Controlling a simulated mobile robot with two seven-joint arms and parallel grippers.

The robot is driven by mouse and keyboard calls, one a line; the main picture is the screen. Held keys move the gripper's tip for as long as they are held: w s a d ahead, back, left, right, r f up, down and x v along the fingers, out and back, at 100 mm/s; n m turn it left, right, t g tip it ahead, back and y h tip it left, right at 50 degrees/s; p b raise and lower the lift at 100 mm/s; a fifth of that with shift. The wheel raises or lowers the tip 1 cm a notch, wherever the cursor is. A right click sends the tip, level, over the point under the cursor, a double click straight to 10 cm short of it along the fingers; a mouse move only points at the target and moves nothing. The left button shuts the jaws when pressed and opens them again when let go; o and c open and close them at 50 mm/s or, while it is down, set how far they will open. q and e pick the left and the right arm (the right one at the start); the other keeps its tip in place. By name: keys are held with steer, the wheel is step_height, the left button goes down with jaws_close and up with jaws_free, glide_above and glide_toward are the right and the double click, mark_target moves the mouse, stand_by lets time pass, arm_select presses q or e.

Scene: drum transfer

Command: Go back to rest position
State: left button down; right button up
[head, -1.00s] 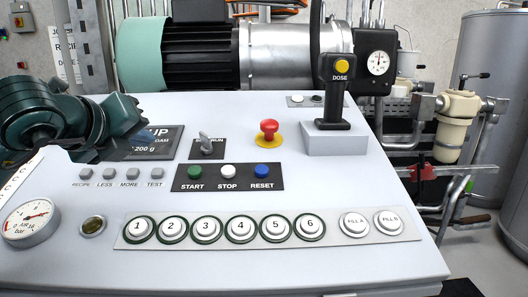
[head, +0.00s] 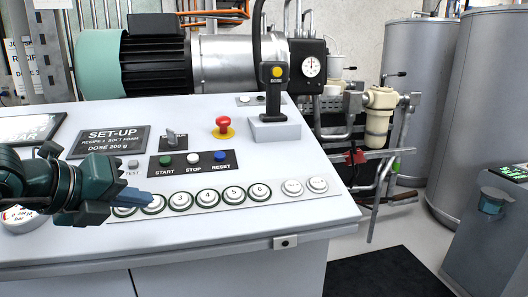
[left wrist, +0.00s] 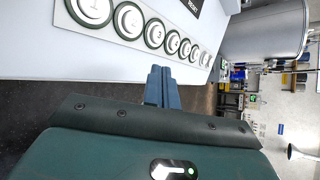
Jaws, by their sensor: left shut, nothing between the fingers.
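My left gripper (head: 136,199) comes in from the left over the front of the white control panel (head: 250,222). Its blue fingers are together with nothing between them. In the head view it covers part of the numbered buttons at the left end of the row. In the left wrist view the shut fingers (left wrist: 161,86) point past the row of numbered buttons (left wrist: 130,21), apart from them by a small gap in the picture. My right gripper is not in view.
A red emergency button (head: 223,125), a key switch (head: 172,136) and a joystick marked DOSE (head: 274,95) stand up from the panel. A grey cabinet (head: 485,245) and large tanks (head: 415,90) are at the right. The floor beyond the panel's right edge has a dark mat (head: 385,275).

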arm_select(q)
steer(key=s+d+f+g+h+p, duration=0.2)
steer(key=s+d+g+h+p, duration=0.3)
steer(key=d+h, duration=0.75)
steer(key=s+a+f+n+t+y+p, duration=0.1)
steer(key=a+f+n+t+y+p, duration=0.15)
steer(key=f+n+t+y, duration=0.75)
steer(key=a+f+n+t+y+p, duration=0.15)
steer(key=a+f+n+y, duration=0.35)
steer(key=n, duration=1)
steer(key=s+d+f+n+g, duration=0.1)
steer(key=s+f+n+g, duration=0.3)
steer(key=s+f, duration=0.7)
step_height(320, 180, down, 4)
steer(key=shift+s+d+r+g+p, duration=0.2)
steer(key=shift+s+d+g+p, duration=0.15)
steer(key=shift+g, duration=0.5)
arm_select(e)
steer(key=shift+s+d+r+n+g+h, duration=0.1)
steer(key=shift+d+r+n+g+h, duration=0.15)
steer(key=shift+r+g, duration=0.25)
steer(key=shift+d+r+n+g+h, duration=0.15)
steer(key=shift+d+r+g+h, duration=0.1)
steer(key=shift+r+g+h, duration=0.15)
arm_select(q)
steer(key=shift+a, duration=0.1)
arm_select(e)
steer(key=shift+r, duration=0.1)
